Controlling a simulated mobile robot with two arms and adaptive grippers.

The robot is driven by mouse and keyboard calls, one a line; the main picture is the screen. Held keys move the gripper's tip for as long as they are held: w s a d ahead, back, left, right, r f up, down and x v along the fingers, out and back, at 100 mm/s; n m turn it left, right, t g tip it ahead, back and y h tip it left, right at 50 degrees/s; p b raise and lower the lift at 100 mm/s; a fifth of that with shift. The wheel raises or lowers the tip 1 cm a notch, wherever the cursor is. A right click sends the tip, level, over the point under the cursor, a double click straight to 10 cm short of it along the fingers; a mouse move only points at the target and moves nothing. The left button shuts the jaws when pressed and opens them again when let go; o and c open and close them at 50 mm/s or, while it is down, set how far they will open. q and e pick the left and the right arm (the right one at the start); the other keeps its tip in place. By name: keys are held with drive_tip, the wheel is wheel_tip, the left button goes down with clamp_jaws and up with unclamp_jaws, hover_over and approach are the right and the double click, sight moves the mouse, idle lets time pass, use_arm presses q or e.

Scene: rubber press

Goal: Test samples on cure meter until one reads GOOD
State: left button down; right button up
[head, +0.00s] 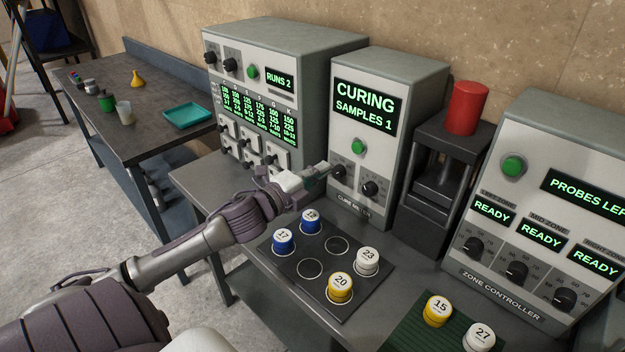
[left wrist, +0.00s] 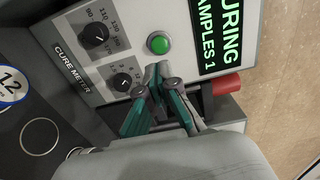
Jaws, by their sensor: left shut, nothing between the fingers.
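The cure meter (head: 386,85) is a grey box whose screen reads CURING, SAMPLES 1. It has a green button (head: 358,147) and two black dials; the button also shows in the left wrist view (left wrist: 158,43). My left gripper (head: 326,167) is shut and empty, its tips in front of the meter's face near the left dial (head: 339,172). In the left wrist view its fingertips (left wrist: 163,72) lie between button and a dial; contact is unclear. On the dark tray (head: 310,290) stand blue samples 17 (head: 283,242) and 12 (head: 311,222), white 23 (head: 367,262) and yellow 20 (head: 340,288).
Two tray rings are empty. Yellow 15 (head: 438,310) and white 27 (head: 479,336) stand on a green ribbed mat (head: 405,335). A press with a red cylinder (head: 466,108) and the zone controller (head: 540,180) stand right. A machine reading RUNS 2 (head: 280,82) stands left.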

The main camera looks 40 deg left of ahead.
use_arm(q)
drive_tip(key=shift+s+a, duration=0.1)
drive_tip(key=shift+s, duration=1.1)
use_arm(e)
drive_tip(key=s, duration=0.2)
drive_tip(key=shift+s+d+f, duration=0.1)
drive_tip(key=shift+s+f, duration=0.2)
drive_tip(key=shift+f, duration=0.05)
use_arm(q)
drive_tip(key=shift+r, duration=0.1)
use_arm(e)
drive_tip(key=shift+w, duration=0.1)
drive_tip(key=shift+w, duration=0.3)
